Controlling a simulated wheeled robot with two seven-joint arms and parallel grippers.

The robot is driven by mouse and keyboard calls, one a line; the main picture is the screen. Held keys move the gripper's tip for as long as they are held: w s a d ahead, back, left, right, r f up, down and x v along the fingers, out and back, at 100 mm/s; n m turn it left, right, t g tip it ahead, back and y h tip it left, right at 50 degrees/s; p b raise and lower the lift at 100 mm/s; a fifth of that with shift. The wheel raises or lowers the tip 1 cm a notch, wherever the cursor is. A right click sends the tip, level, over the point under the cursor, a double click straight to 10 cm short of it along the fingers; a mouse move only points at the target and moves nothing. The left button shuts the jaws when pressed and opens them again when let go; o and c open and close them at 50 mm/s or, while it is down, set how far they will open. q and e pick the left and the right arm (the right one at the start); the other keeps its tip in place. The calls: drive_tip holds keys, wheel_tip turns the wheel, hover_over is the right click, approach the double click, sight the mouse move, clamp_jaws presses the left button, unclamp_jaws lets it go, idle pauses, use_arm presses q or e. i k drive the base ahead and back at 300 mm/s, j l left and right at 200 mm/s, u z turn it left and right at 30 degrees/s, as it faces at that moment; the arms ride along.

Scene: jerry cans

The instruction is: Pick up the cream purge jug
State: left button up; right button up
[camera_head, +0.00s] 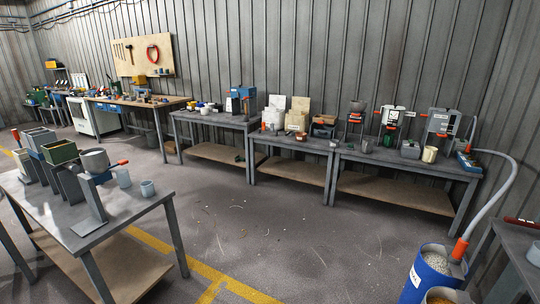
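A small cream-coloured, jug-like container (430,154) stands upright near the right end of the long workbench (405,161) along the back wall. It looks like the cream purge jug, but it is too small here to make out a handle or spout. Neither of my grippers shows in this view, and nothing touches the container.
A grey box (410,149) stands just left of the container, with a grey machine (441,124) behind it. A blue drum (429,277) with a pale hose (504,192) stands at front right. A table (133,208) with equipment is at left. The middle floor is open.

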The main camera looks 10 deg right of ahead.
sight(429, 155)
drive_tip(key=i+z, duration=0.25)
drive_tip(key=i, duration=0.3)
drive_tip(key=i+j+z, duration=0.1)
drive_tip(key=i+z, duration=0.2)
drive_tip(key=i, duration=0.25)
drive_tip(key=i+j+z, duration=0.25)
drive_tip(key=i, duration=0.3)
